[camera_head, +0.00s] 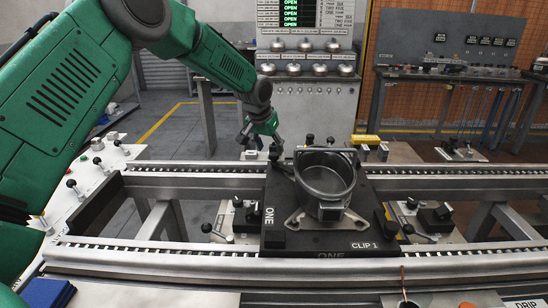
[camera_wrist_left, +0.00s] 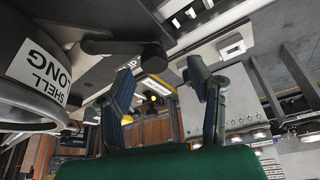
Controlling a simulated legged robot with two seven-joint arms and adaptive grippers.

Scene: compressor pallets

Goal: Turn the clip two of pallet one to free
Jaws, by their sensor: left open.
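Pallet one (camera_head: 285,240), a black plate marked ONE and CLIP 1, lies on the rail conveyor. It bears a grey round shell (camera_head: 325,180) on a pale bracket. My left gripper (camera_head: 262,148) is at the pallet's far left corner, pointing down, open. In the left wrist view its two fingers (camera_wrist_left: 160,90) are apart, with nothing held between them. A dark lever with a round end (camera_wrist_left: 125,47), likely clip two, lies beside the shell, just beyond the fingers. A label ending in "IP" is partly hidden by a finger. Whether a finger touches the lever, I cannot tell.
The conveyor rails (camera_head: 190,185) run left and right of the pallet. A control panel (camera_head: 95,180) with levers stands at left. A cabinet (camera_head: 310,100) with OPEN displays and a workbench (camera_head: 455,75) stand behind.

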